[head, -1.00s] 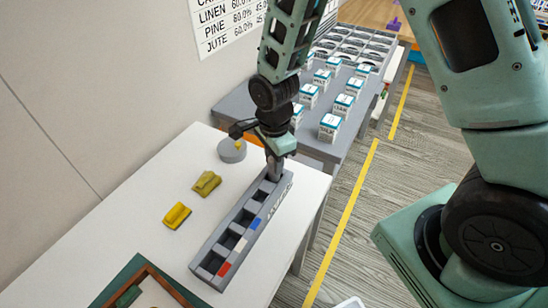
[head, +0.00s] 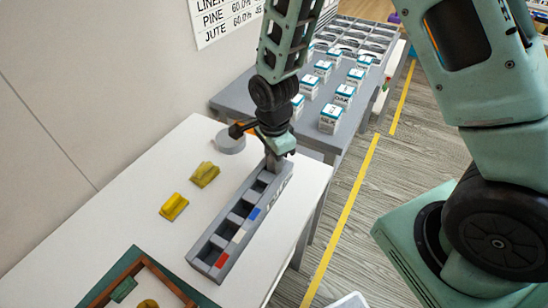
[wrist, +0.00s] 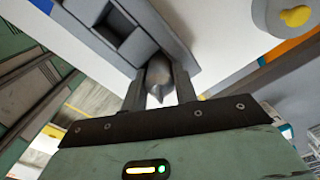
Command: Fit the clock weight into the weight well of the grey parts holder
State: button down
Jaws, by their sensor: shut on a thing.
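The grey parts holder (head: 208,261) is a long box on the white table, with several square wells and red, white and blue patches along one edge. My gripper (head: 272,163) points down at the far end of the holder. In the wrist view, my gripper (wrist: 158,92) is shut on the clock weight (wrist: 158,76), a dark grey rounded piece with a pointed tip. The holder (wrist: 168,30) lies just beyond the fingers there, with one empty square well showing. The weight's far end is hidden, so I cannot tell whether it is inside a well.
Two yellow pieces (head: 205,174) (head: 174,207) lie left of the holder. A round grey object (head: 230,142) stands behind it; its yellow knob (wrist: 296,16) shows in the wrist view. A green-and-wood tray (head: 125,262) is at the front. A grey table (head: 225,103) with cartons stands behind.

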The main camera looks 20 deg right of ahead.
jog(key=shift+s+f, duration=0.2)
jog(key=shift+f, duration=0.25)
jog(key=c, duration=1)
grip_release()
jog(key=shift+s+f, duration=0.1)
jog(key=r, duration=1.2)
jog(key=w+r, duration=0.1)
jog(key=r, duration=0.5)
jog(key=shift+r, duration=0.3)
jog(key=s+a+n, duration=0.2)
jog(key=s+n, duration=0.4)
jog(key=n, duration=0.2)
jog(key=s+a+n, duration=0.2)
jog(key=s+n, duration=0.5)
jog(key=n, duration=0.1)
jog(key=s+a+n, duration=0.2)
jog(key=s+n, duration=0.5)
jog(key=n, duration=0.1)
jog(key=shift+s+a+r+n+y, duration=0.15)
jog(key=shift+s+r+n+y, duration=0.05)
jog(key=shift+n+y, duration=0.1)
